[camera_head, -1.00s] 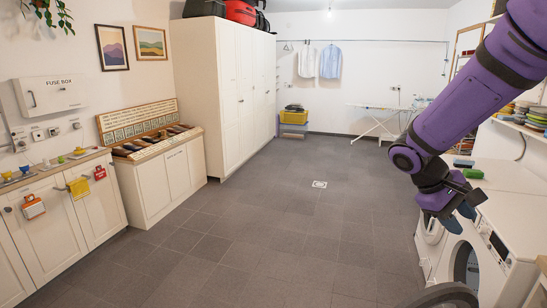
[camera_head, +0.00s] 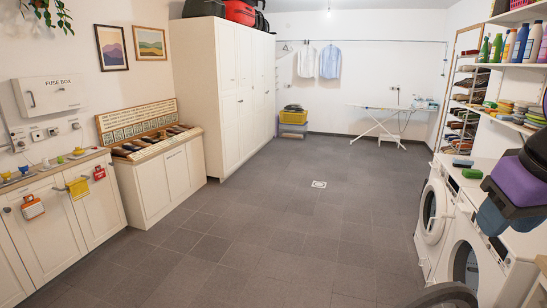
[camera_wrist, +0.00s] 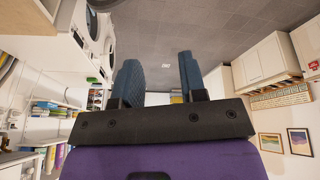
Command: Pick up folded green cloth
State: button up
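A small green folded-looking item (camera_head: 472,173) lies on top of the white machines at the right in the head view. I cannot tell for sure which is the folded green cloth; stacked folded cloths (camera_head: 537,115) in several colours also lie on the shelf above. My gripper (camera_head: 492,217) is at the right edge, in front of the machines and a little below and right of the green item. In the wrist view its two blue fingers (camera_wrist: 160,78) stand apart with nothing between them.
Two white front-loading machines (camera_head: 440,213) stand along the right wall under shelves with bottles (camera_head: 515,45). An ironing board (camera_head: 385,110) and yellow crate (camera_head: 293,117) are at the back. Cabinets (camera_head: 165,178) line the left. The middle floor is clear.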

aim_at(473, 173)
jog(key=z, duration=1.15)
